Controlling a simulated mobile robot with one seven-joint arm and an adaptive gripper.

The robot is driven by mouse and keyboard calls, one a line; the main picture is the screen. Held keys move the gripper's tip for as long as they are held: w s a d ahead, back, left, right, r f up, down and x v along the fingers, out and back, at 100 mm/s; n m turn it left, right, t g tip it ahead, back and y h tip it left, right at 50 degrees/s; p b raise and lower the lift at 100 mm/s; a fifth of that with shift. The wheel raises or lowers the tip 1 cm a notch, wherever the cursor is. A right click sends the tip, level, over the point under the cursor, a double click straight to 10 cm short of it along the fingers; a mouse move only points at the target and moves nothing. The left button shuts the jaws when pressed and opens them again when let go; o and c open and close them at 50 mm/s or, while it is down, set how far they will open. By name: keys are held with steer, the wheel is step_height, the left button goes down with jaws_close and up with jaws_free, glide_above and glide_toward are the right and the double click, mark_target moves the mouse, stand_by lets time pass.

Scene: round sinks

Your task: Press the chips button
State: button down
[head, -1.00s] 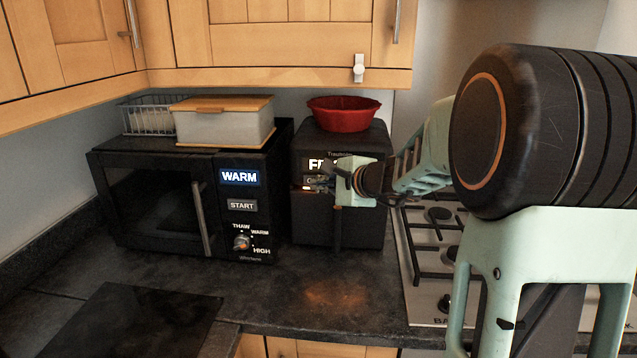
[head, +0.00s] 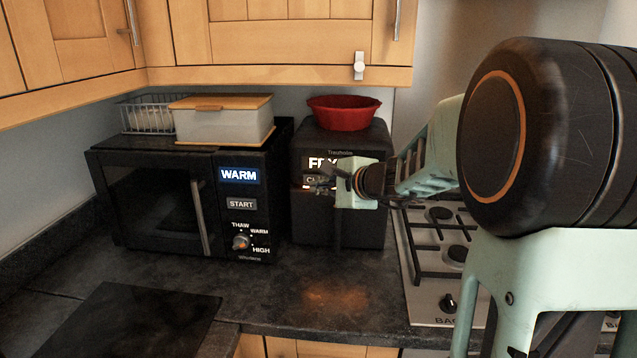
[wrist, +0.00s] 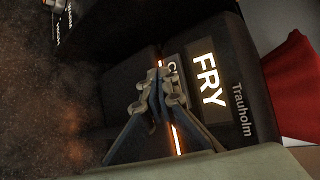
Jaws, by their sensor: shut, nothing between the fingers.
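The black air fryer (head: 360,226) stands at the back of the counter, right of the microwave. Its lit display (wrist: 208,78) reads FRY in the wrist view. The chips button (wrist: 173,66) is a grey label beside the display, with only its first letter clear; my fingers cover much of it. In the head view the chips button (head: 313,179) is also partly hidden. My gripper (wrist: 164,86) is shut and empty, its fingertips at the button panel. It also shows in the head view (head: 318,187). I cannot tell whether the tips touch the button.
A red bowl (head: 343,114) sits on the air fryer. The black microwave (head: 152,203) at left bears a lidded box (head: 220,126) and a wire basket (head: 148,116). A gas hob (head: 425,275) lies at right. The counter in front (head: 270,290) is clear.

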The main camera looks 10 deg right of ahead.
steer(key=s, duration=0.1)
steer(key=s+a+b, duration=0.1)
steer(key=s, duration=0.1)
steer(key=s+b, duration=0.1)
steer(key=shift+s+a, duration=0.3)
steer(key=shift+s, duration=0.1)
stand_by(0.5)
